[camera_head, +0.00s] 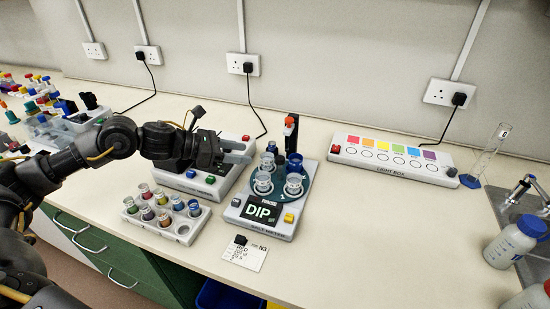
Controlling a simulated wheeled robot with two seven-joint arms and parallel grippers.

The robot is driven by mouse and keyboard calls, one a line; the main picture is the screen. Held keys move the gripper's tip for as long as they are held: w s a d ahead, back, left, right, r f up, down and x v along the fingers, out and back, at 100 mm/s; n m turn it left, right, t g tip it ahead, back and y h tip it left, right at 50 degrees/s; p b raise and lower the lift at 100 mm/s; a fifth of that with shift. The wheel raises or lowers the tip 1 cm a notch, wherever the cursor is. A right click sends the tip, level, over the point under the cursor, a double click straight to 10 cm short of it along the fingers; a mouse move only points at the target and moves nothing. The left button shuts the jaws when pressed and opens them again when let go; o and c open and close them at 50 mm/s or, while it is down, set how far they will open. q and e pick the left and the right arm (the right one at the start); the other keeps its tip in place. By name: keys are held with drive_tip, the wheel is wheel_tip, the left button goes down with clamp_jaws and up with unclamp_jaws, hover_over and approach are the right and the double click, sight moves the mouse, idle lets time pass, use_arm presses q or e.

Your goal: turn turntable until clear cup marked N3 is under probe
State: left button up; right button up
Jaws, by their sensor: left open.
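The salt meter (266,227) stands mid-bench, its screen reading DIP. On top is a dark teal turntable (279,196) carrying clear cups: one front left (263,183), one front right (293,185), one back left (267,162). A dark blue item (294,166) sits at the back right. Marks on the cups are too small to read. The probe post (290,133), dark with an orange-red part, rises behind the turntable; its tip is not clear. My left gripper (240,151) is open and empty, left of the turntable and apart from the cups. My right gripper is out of view.
A rack of coloured vials (184,231) stands left of the meter. A card (245,254) marked N3 lies in front. Another white device (203,183) stands under my left gripper. A light box (392,160) is at the back right. Bench right of the meter is clear.

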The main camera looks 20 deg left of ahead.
sight(278, 158)
use_arm(q)
drive_tip(key=shift+m, duration=0.4)
drive_tip(key=p+x, duration=0.3)
drive_tip(key=x, duration=0.7)
drive_tip(key=shift+w+d+f+p, duration=0.25)
drive_tip(key=shift+d+p, duration=0.05)
clamp_jaws()
